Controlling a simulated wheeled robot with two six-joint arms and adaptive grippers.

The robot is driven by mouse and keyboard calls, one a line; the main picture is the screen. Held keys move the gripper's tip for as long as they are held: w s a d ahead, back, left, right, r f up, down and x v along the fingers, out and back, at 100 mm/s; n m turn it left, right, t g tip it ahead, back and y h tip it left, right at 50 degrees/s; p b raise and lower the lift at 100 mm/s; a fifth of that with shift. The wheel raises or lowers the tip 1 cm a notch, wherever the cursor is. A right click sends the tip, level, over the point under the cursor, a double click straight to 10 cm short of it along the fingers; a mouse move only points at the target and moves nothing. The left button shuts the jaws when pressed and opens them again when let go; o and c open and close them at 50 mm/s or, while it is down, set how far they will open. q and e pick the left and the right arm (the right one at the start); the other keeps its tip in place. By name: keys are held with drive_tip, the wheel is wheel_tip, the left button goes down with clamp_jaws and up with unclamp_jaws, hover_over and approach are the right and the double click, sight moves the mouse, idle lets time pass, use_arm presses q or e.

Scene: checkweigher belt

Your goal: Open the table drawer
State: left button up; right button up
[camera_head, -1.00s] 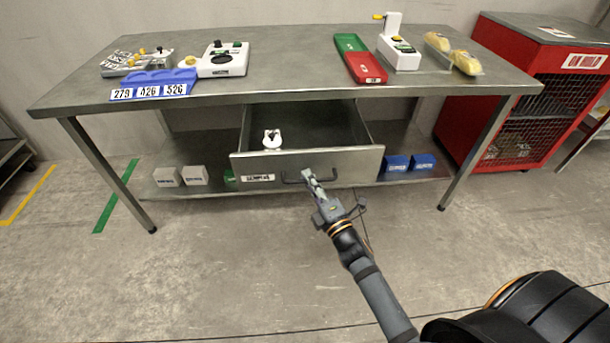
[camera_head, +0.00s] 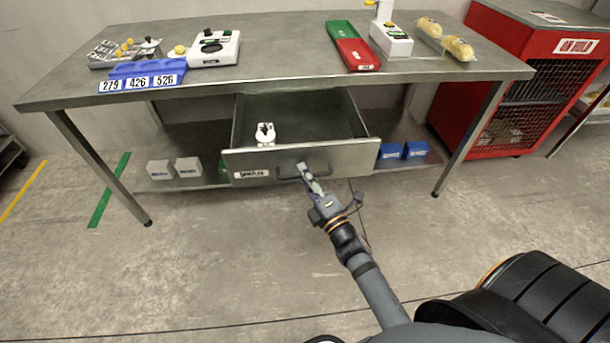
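The table drawer (camera_head: 349,158) is pulled out from under the steel table (camera_head: 285,73). Its front carries a label at the left and a dark bar handle (camera_head: 322,175). A small white object (camera_head: 265,134) stands inside, towards the left front. My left gripper is not in view.
On the tabletop are blue number bins (camera_head: 148,76), a white control box (camera_head: 215,50), a red and green tray (camera_head: 358,54) and wrapped yellow items (camera_head: 458,48). Small boxes sit on the lower shelf. A red cage cabinet (camera_head: 518,75) stands right. The floor in front is clear.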

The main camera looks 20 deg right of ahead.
drive_tip(key=shift+s, duration=0.1)
drive_tip(key=v, duration=1.2)
drive_tip(key=shift+f, duration=0.1)
